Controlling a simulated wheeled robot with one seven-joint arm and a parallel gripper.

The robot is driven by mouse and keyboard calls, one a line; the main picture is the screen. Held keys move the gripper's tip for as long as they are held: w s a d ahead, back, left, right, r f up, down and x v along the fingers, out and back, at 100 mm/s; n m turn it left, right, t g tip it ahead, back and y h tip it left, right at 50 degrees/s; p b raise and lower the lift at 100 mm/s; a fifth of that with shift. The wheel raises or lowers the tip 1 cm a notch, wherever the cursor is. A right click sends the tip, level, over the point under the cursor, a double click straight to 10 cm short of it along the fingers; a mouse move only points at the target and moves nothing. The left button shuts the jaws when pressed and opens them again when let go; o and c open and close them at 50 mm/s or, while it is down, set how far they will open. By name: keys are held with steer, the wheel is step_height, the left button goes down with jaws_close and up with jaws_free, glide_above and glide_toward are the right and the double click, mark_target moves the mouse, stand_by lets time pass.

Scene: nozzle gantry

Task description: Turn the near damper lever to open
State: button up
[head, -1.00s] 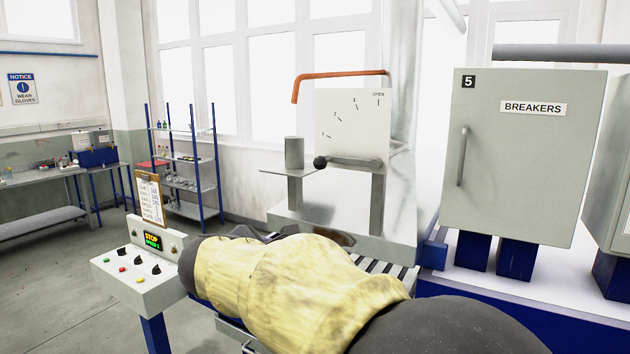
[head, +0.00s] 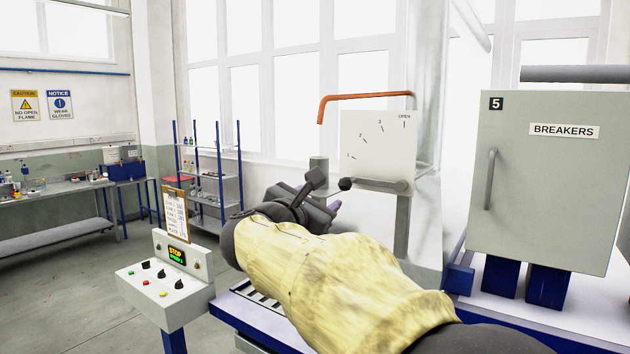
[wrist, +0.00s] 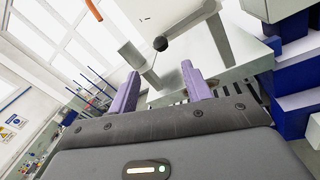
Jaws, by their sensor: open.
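The damper lever (head: 375,185) is a grey bar in front of a white dial plate (head: 375,140) marked with numbers and OPEN at the upper right. The bar lies nearly level, with its black ball knob (head: 345,184) at the left end, below the lowest mark. My gripper (head: 328,203) is just left of and below the knob in the head view, partly hidden by its own body. In the wrist view its purple fingers (wrist: 160,84) are apart with nothing between them. The knob (wrist: 160,44) shows beyond the fingertips, apart from them.
A grey cylinder (head: 319,170) stands left of the knob, close behind my gripper. An orange pipe (head: 365,95) runs above the plate. A breaker cabinet (head: 540,180) stands at right. A control box (head: 165,285) with a clipboard is at lower left.

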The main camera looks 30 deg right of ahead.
mark_target(343, 185)
steer(key=p+x, duration=0.5)
steer(key=x, duration=0.9)
steer(key=shift+w+d, duration=0.15)
steer(key=shift+d, duration=0.25)
jaws_close()
